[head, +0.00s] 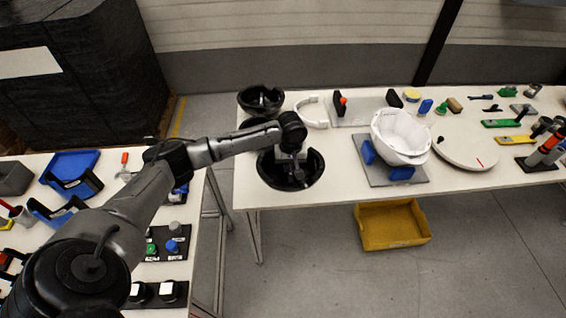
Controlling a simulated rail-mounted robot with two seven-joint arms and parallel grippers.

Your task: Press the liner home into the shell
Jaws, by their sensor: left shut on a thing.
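A white helmet shell (388,140) sits open side up on a grey fixture plate (377,177) with blue blocks at its front. A black bowl-shaped liner (314,172) is at the table's front left, to the left of the shell and apart from it. My left gripper (297,176) reaches down into this liner and is shut on it; the fingertips are small and dark against it. The wrist hides part of the liner, and I cannot tell whether it touches the table. My right gripper is out of view.
Another black bowl (250,100) stands at the table's back left corner, beside a white curved band (309,112). A round white disc (463,147) lies right of the shell, with several tools beyond. A yellow bin (392,224) is on the floor below the table's front edge.

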